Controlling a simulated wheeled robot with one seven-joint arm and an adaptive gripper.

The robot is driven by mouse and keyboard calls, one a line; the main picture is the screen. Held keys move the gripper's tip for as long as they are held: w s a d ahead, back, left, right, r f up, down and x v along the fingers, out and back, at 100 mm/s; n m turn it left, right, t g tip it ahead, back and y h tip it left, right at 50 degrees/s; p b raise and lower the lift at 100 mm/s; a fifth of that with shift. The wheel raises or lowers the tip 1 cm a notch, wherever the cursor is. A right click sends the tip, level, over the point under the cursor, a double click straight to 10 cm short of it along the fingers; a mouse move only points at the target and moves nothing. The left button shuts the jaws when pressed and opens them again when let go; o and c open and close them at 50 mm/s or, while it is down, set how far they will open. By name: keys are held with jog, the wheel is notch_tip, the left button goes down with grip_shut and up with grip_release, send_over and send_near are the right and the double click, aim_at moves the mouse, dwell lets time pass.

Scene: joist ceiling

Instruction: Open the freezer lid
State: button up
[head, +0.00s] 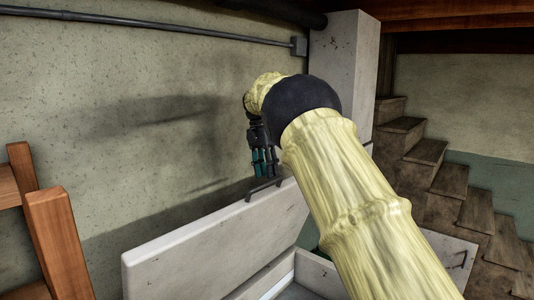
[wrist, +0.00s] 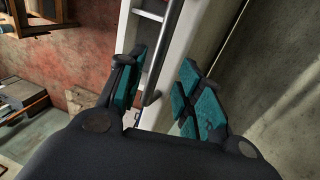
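The white freezer lid (head: 205,250) stands raised, well off the white freezer body (head: 314,272), whose inside partly shows below it. A dark bar handle (head: 263,189) sits on the lid's upper edge. My gripper (head: 264,162) is just above this handle, pointing down. In the wrist view my gripper (wrist: 162,92) has its teal-padded fingers spread apart. The dark handle bar (wrist: 153,97) shows between the fingers there, with no grip on it. My arm hides the right part of the lid and much of the freezer.
A wall with a pipe (head: 180,32) is close behind the lid. A white pillar (head: 341,70) stands behind my arm. Wooden stairs (head: 425,152) are at right, near a white panel with a dark handle (head: 463,260). Wooden furniture (head: 60,240) stands at left.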

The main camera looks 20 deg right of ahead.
jog(key=d+r, duration=0.1)
jog(key=r, duration=0.1)
jog(key=w+d+r, duration=0.1)
jog(key=r, duration=0.1)
jog(key=shift+d, duration=0.3)
jog(key=shift+w+a+r, duration=0.1)
jog(key=shift+a+r, duration=0.05)
jog(key=shift+r, duration=0.6)
jog(key=shift+w+a+r, duration=0.1)
jog(key=shift+a+r, duration=0.05)
jog(key=shift+r, duration=0.55)
